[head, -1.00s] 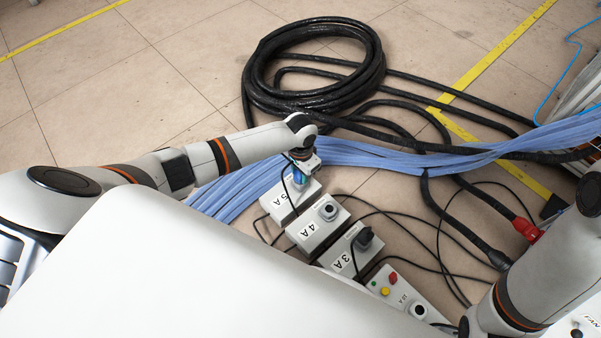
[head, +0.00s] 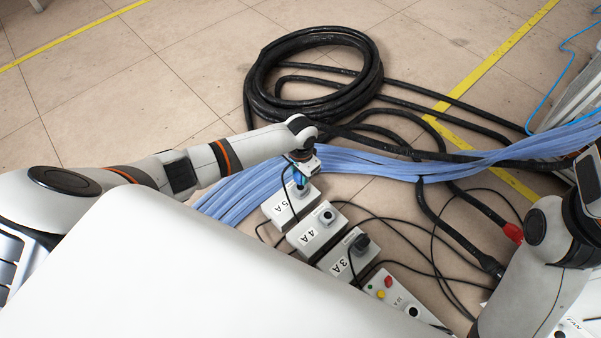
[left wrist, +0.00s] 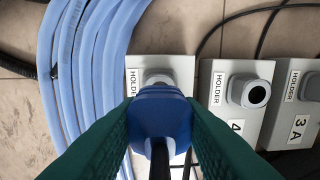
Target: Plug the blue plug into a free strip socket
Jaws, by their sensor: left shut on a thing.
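My left gripper (left wrist: 160,128) is shut on the blue plug (left wrist: 160,105), with a green finger on each side. In the head view the blue plug (head: 301,181) is small and partly covered by the gripper. It is at the socket of the box marked 5 (head: 282,209). In the left wrist view the grey socket (left wrist: 158,79) shows just beyond the plug, in line with it; I cannot tell how deep the plug sits. The box marked 4 (head: 312,235) has an empty round socket (left wrist: 249,92). The box marked 3 (head: 343,262) holds a black plug (head: 361,243).
A box with coloured buttons (head: 390,291) stands at the front. Blue hoses (head: 370,163) run behind the boxes, with a coiled black cable (head: 315,75) further back. Thin black cables and a red connector (head: 512,232) lie to the right. My right arm occupies the right edge.

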